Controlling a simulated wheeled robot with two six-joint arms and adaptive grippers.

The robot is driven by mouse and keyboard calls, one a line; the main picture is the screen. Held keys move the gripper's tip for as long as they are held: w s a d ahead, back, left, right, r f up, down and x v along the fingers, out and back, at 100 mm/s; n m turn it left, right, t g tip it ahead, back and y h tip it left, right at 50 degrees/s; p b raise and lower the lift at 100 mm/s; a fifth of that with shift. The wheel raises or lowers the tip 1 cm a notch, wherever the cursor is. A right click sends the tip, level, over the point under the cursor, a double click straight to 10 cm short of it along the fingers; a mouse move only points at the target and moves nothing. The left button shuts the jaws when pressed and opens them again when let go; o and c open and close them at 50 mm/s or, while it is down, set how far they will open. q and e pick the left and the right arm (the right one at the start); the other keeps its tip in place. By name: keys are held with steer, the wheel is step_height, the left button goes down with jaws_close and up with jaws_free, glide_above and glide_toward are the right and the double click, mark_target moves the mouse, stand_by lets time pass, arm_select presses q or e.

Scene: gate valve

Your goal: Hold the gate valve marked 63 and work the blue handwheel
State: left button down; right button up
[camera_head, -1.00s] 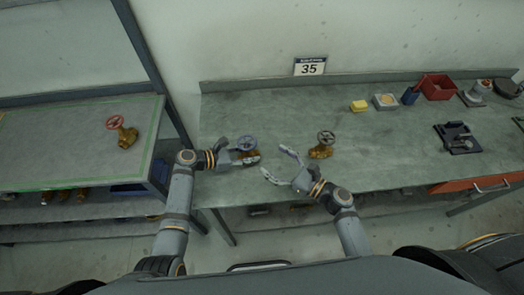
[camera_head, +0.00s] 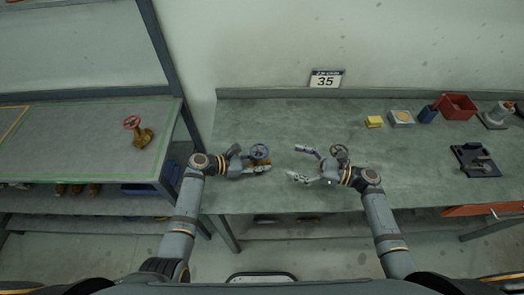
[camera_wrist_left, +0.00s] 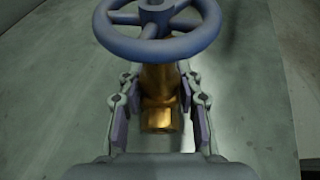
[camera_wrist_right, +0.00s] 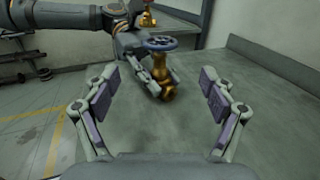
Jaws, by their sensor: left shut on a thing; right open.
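The gate valve with the blue handwheel (camera_head: 260,152) stands on the workbench. Its brass body (camera_wrist_left: 160,110) is between the fingers of my left gripper (camera_wrist_left: 160,122), which is shut on it below the wheel. The blue wheel (camera_wrist_left: 158,45) is above the fingers and clear of them. My right gripper (camera_head: 301,165) is open and empty, to the right of this valve, with its fingers toward it. In the right wrist view the valve (camera_wrist_right: 162,78) shows ahead, between and beyond the open fingers (camera_wrist_right: 157,100). No mark 63 is legible.
A red-wheeled valve (camera_head: 140,132) stands on the left bench. A wall sign (camera_head: 326,80) reads 35. A yellow block (camera_head: 374,121) and red bin (camera_head: 457,106) are further right.

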mark_target(260, 151)
steer(key=x, duration=1.2)
steer(key=c, duration=1.2)
steer(key=shift+o, duration=0.2)
steer(key=m+t, duration=0.1)
steer(key=m+t+h, duration=0.1)
steer(key=t, duration=0.1)
steer(key=shift+s+a+h, duration=0.1)
steer(key=shift+s+h, duration=0.1)
steer(key=shift+h, duration=0.1)
steer(key=m+t+h, duration=0.2)
steer(key=t, duration=0.1)
steer(key=shift+m, duration=0.3)
steer(key=shift+w, duration=0.1)
